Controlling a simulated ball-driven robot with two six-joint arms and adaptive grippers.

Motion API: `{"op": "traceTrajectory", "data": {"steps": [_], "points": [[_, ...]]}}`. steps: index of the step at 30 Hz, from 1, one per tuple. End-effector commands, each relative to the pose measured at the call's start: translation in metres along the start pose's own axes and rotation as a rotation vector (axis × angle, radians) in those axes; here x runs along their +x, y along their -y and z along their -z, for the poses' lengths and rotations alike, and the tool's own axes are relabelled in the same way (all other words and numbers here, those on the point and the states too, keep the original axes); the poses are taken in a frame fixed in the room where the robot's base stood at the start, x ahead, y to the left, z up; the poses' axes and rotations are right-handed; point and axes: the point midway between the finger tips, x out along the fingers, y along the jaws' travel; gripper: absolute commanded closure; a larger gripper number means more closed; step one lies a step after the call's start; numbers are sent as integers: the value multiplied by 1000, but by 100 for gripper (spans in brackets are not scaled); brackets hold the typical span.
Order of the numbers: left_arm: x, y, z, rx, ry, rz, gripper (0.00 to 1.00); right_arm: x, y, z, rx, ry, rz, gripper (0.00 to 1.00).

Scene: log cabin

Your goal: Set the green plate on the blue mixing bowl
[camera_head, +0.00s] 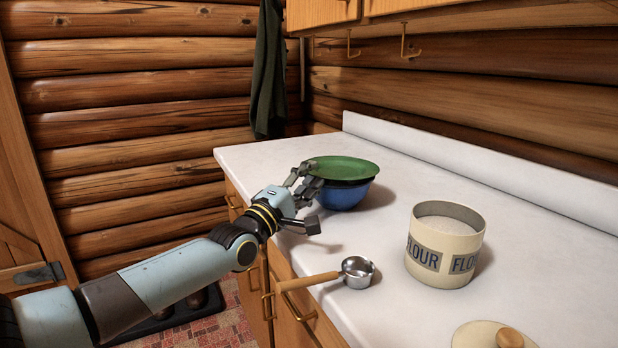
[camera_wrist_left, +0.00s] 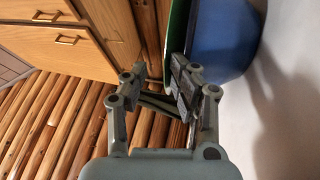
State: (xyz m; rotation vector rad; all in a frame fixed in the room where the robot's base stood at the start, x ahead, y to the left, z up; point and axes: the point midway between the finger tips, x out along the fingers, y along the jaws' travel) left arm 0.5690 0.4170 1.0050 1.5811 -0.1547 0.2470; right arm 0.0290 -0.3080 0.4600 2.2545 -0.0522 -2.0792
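The green plate (camera_head: 343,167) lies face up and roughly level over the blue mixing bowl (camera_head: 345,196) on the white counter. A dark band shows between plate and bowl at the front, so I cannot tell how closely they touch. My left gripper (camera_head: 304,180) is at the plate's left rim with its fingers apart. In the left wrist view the left gripper (camera_wrist_left: 160,75) shows a gap between its fingers. The plate's green edge (camera_wrist_left: 177,30) shows just beyond one finger, with the bowl (camera_wrist_left: 222,45) to the right. My right gripper is not in view.
A flour canister (camera_head: 445,245) stands open on the counter (camera_head: 400,200) to the right. A metal measuring cup (camera_head: 357,271) lies nearer, its wooden handle over the front edge. A lid (camera_head: 492,337) lies at the bottom. A dark cloth (camera_head: 268,70) hangs behind.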

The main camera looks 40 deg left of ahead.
Motion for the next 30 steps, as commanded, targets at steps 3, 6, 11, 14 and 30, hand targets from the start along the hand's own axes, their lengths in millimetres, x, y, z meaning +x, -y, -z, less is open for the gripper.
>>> {"op": "traceTrajectory", "data": {"steps": [3,6,11,14,30], "points": [[-10,4,0,0,0,9,67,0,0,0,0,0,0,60],[-25,3,0,1,2,8,67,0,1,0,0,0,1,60],[-62,2,0,0,2,7,67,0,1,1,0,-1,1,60],[-84,2,0,1,2,4,67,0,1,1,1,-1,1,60],[-120,-1,0,1,0,-4,67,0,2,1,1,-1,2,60]]}}
